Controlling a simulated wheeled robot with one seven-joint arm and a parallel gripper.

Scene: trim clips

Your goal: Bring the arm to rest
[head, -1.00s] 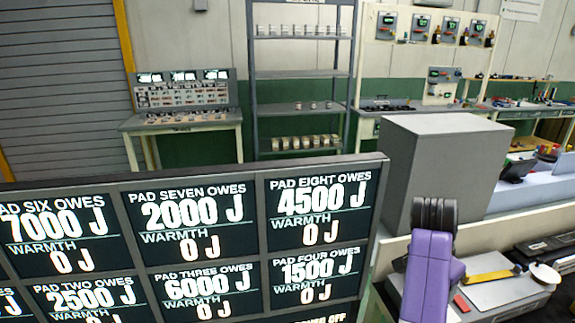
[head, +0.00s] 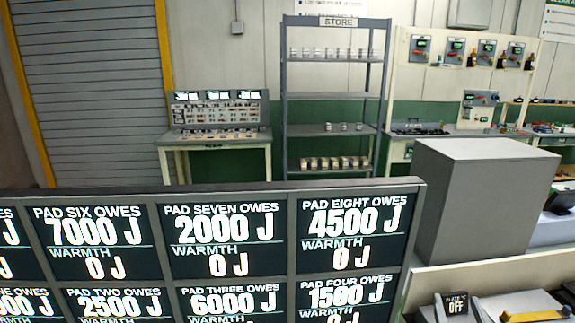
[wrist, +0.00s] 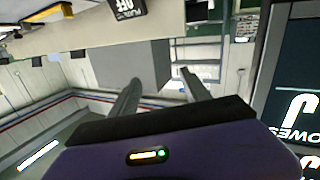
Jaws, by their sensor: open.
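My gripper (wrist: 160,77) shows in the wrist view, with its two grey fingers apart and nothing between them. Its purple body with a small lit indicator fills the bottom of that view. The wrist picture looks upside down. A grey box (wrist: 135,62) lies beyond the fingers, and a dark display board (wrist: 297,75) is at the right edge. My arm does not show in the head view now.
The display board (head: 290,191) with joule readings stands close in front in the head view. The grey box (head: 480,200) is at its right. Behind are a store shelf (head: 333,97), a console table (head: 215,137) and a wall panel bench (head: 400,85).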

